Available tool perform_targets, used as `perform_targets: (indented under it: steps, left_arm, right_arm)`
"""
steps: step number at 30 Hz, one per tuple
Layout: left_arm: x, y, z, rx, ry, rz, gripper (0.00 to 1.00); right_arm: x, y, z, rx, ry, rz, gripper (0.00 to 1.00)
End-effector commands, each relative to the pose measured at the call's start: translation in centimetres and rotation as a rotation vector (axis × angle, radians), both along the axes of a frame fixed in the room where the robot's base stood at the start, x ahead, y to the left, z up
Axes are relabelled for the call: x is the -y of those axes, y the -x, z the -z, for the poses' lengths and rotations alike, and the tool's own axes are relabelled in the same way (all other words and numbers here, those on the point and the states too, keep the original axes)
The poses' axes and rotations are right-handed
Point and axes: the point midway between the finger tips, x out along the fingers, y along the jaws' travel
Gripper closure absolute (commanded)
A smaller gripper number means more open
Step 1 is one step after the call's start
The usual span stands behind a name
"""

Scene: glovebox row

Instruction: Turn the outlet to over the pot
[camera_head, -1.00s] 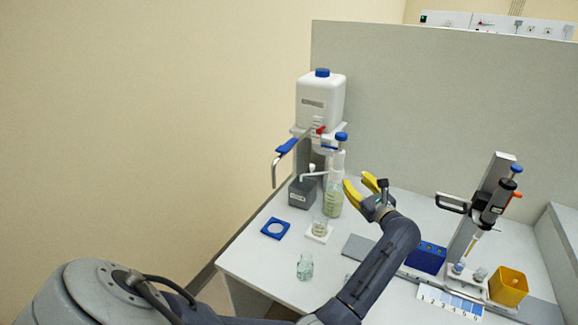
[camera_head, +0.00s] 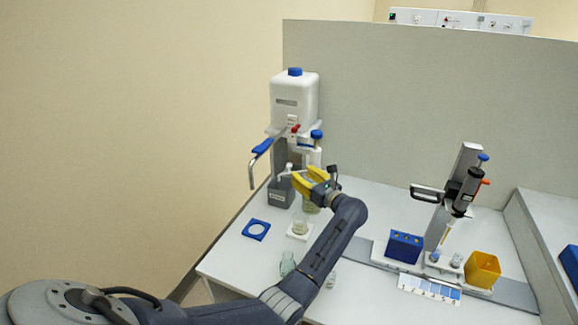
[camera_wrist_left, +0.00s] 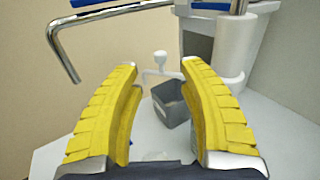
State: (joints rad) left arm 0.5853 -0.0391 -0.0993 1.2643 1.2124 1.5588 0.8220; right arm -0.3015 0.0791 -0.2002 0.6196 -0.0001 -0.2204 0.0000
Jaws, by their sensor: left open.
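My left gripper (camera_head: 301,172) has two yellow fingers spread open and empty. In the head view it is in front of the bottle dispenser (camera_head: 316,135), partly hiding it. A thin white outlet spout with a round knob (camera_wrist_left: 160,57) shows between and beyond the fingertips (camera_wrist_left: 160,66) in the left wrist view. No contact with it shows. Its tip hangs near the edge of a grey square pot (camera_wrist_left: 171,104); I cannot tell whether it is above the opening. In the head view this grey pot (camera_head: 281,195) stands behind a small glass pot (camera_head: 300,227) on a white pad.
A white tank (camera_head: 294,98) stands behind, its bent metal pipe (camera_head: 252,172) with a blue sleeve reaching out left. A blue ring holder (camera_head: 256,230) lies at the table's left. A pipette stand (camera_head: 462,190), blue rack (camera_head: 404,246) and yellow box (camera_head: 483,268) are right.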

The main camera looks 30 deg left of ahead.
Motion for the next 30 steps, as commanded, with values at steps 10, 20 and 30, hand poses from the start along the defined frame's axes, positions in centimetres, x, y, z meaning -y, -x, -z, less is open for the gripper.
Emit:
perform_targets:
  steps: [10,20,30]
  left_arm:
    - [-5.3,-2.1,-0.1,-0.001,-0.001,-0.001,0.60]
    - [-7.5,-3.0,0.0,-0.001,-0.001,0.001,0.60]
    - [-7.7,-3.1,0.0,0.000,0.000,0.001,0.60]
  right_arm:
    - [0.0,-0.1,0.0,0.002,-0.001,0.000,1.00]
    - [0.0,-0.2,0.0,0.002,-0.001,0.001,1.00]
    - [0.0,-0.2,0.0,0.003,0.000,0.001,1.00]
